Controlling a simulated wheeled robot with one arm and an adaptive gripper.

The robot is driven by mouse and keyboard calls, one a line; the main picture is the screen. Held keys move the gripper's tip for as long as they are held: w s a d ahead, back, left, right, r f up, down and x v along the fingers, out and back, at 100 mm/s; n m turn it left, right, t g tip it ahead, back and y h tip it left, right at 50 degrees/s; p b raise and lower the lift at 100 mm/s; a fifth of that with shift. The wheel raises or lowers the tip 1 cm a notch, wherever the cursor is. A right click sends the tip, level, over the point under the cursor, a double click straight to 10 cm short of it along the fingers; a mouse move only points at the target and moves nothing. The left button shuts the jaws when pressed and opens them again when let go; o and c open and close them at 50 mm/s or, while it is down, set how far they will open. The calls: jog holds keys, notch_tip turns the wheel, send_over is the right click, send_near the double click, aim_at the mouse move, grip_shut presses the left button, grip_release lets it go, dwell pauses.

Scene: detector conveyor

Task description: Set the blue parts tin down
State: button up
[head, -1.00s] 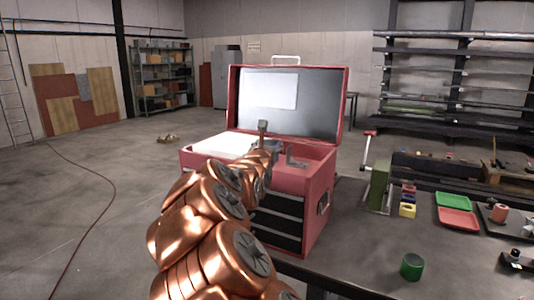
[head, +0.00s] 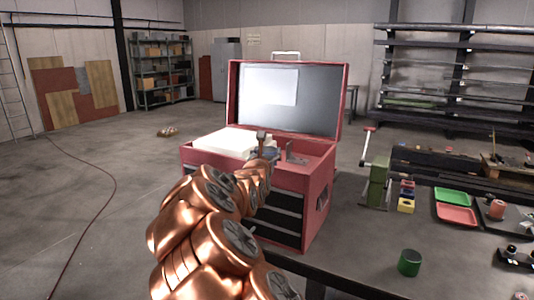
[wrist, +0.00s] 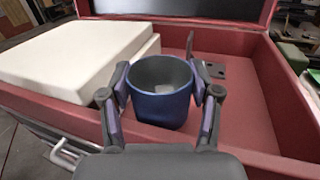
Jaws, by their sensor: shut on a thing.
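The blue parts tin (wrist: 160,108) is an open, round, dark blue cup, upright and apparently empty in the wrist view. My gripper (wrist: 161,88) is shut on it, one finger on each side. The tin is over or in the open top compartment of the red toolbox (wrist: 252,125), to the right of the white blocks. I cannot tell whether its base touches the compartment floor. In the head view my gripper (head: 268,152) is at the toolbox (head: 318,185), with the tin mostly hidden.
White blocks (head: 227,141) fill the left of the compartment. A grey angled bracket (head: 292,155) stands behind the tin, to its right. The raised lid (head: 318,98) closes off the back. Bare compartment floor shows to the right and front.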

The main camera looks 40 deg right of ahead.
jog(key=shift+f, duration=0.6)
jog(key=o, duration=1.2)
jog(key=shift+r, duration=0.1)
jog(key=shift+r, duration=0.75)
jog(key=b+v, duration=0.3)
jog(key=v, duration=0.9)
jog(key=shift+f+b, duration=0.1)
jog(key=shift+b, duration=0.25)
